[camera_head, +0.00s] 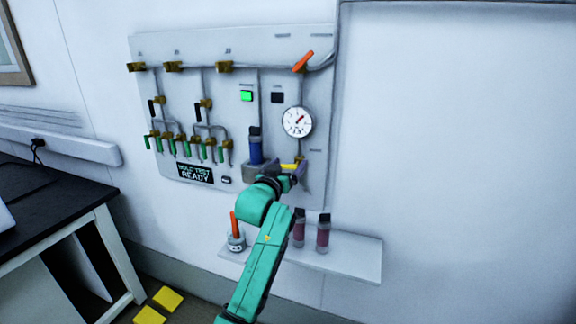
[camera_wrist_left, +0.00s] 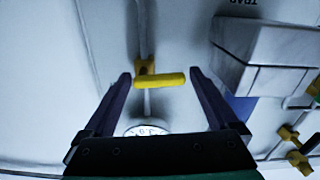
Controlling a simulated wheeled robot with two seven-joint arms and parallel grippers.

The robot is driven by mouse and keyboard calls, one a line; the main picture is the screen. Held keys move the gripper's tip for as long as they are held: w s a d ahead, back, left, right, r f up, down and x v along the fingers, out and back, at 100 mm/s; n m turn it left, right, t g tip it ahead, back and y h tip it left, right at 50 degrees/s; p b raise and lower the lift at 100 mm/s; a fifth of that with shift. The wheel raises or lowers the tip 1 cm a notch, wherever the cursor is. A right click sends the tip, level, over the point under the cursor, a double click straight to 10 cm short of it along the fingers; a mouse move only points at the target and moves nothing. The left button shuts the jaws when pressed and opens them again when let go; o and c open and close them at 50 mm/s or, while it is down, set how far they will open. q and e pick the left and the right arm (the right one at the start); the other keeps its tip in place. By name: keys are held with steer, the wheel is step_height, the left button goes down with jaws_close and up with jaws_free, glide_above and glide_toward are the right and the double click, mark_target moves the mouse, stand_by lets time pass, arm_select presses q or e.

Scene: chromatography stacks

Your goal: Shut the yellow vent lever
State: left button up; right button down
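The yellow vent lever (camera_head: 289,166) is low on the wall panel, below the round gauge. It also shows in the left wrist view (camera_wrist_left: 165,80), where its handle lies crosswise to the thin pipe. My left gripper (camera_head: 298,172) is at the panel beside the lever and partly hides that area in the head view. In the left wrist view my left gripper (camera_wrist_left: 160,73) is open, with one finger on each side of the lever and a gap at both sides. The right gripper is in neither view.
The panel (camera_head: 225,110) carries several green valve levers, an orange lever (camera_head: 303,61) and a gauge (camera_head: 297,122). A blue-bodied bottle (camera_head: 255,148) sits in a grey holder left of the vent lever. A shelf (camera_head: 352,262) below holds dark-capped bottles and an orange-handled item.

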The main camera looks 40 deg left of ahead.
arm_select(q)
steer(key=c, duration=1)
steer(key=shift+r+m+p, duration=0.25)
steer(key=shift+m+p, duration=0.15)
steer(key=shift+p, duration=0.1)
steer(key=shift+c, duration=0.2)
steer(key=shift+f+m, duration=0.1)
steer(key=shift+m, duration=0.2)
steer(key=o, duration=1.3)
steer(key=shift+o, duration=0.2)
steer(key=v, duration=1.4)
steer(key=shift+s+d+b, duration=0.2)
steer(key=shift+s+b, duration=0.05)
steer(key=shift+b, duration=0.05)
